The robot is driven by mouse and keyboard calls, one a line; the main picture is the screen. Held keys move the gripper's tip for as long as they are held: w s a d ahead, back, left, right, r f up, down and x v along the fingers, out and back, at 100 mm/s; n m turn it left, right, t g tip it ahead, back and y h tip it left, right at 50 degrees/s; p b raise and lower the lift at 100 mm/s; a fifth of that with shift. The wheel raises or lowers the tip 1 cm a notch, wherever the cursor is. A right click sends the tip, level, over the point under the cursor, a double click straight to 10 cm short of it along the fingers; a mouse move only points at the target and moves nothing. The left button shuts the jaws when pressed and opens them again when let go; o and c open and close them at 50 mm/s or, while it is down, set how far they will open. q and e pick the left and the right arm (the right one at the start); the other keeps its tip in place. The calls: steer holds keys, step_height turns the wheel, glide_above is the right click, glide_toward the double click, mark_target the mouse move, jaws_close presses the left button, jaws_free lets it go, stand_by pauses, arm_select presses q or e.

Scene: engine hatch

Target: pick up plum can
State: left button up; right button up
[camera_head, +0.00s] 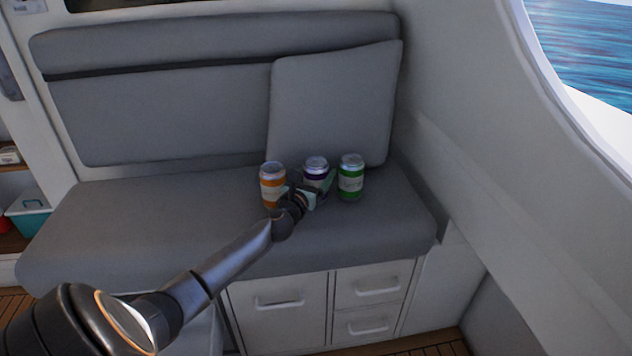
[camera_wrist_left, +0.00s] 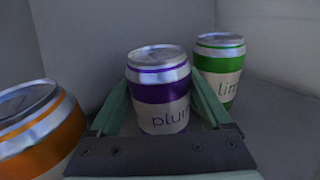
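The plum can (camera_head: 316,167), silver with a purple band, stands upright on the grey bench seat between two other cans. It also shows in the left wrist view (camera_wrist_left: 160,91), with its "plum" label facing the camera. My left gripper (camera_head: 318,187) is at the can from the front. In the left wrist view its two green fingers (camera_wrist_left: 160,108) are spread, one on each side of the plum can. A gap to the fingers is hard to judge. The lower part of the can is hidden behind the gripper. My right gripper is in neither view.
An orange-banded can (camera_head: 272,183) stands close on the left and a green-banded can (camera_head: 351,177) close on the right. A grey cushion (camera_head: 335,105) leans behind the cans. The bench seat (camera_head: 140,215) is clear to the left.

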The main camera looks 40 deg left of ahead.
arm_select(q)
steer(key=c, duration=1.2)
jaws_close()
steer(key=shift+r, duration=0.1)
